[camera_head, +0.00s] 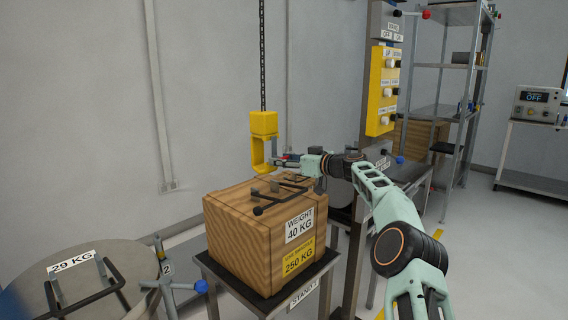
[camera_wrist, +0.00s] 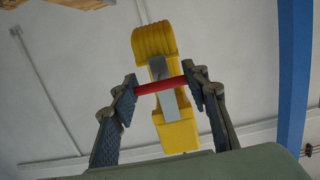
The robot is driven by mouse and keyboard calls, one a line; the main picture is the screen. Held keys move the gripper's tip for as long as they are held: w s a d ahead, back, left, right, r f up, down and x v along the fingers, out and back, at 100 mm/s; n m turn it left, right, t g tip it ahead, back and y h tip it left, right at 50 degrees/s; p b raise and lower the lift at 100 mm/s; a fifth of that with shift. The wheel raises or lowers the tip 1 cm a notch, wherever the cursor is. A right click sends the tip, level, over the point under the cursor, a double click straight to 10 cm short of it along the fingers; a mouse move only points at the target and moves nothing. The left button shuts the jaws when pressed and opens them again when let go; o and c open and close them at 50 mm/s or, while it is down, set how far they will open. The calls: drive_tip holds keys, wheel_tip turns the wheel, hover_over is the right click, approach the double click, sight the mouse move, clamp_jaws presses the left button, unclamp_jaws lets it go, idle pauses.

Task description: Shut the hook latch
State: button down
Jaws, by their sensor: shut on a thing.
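The yellow hoist hook (camera_head: 263,124) hangs from a dark chain above a wooden crate in the head view. In the wrist view the hook (camera_wrist: 178,137) fills the middle, with a grey metal latch plate (camera_wrist: 166,88) on it. A red bar (camera_wrist: 161,85) crosses the latch. My gripper (camera_wrist: 161,86) has its two fingers at the two ends of the red bar and is shut on it. In the head view my gripper (camera_head: 286,159) reaches the right side of the hook. Whether the latch closes the hook opening cannot be told.
The wooden crate (camera_head: 238,231), labelled 40 KG, sits on a stand (camera_head: 266,300) below the hook, with dark handles on top. A yellow control panel (camera_head: 382,90) is on a post to the right. A round lid (camera_head: 100,305) labelled 29 KG is at lower left.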

drive_tip(key=shift+r, duration=0.35)
drive_tip(key=c, duration=1.4)
unclamp_jaws()
drive_tip(key=shift+w+a, duration=0.1)
drive_tip(key=o, duration=0.3)
drive_tip(key=shift+f, duration=0.2)
drive_tip(key=v, duration=1.2)
drive_tip(key=shift+f, duration=0.1)
drive_tip(key=shift+f, duration=0.1)
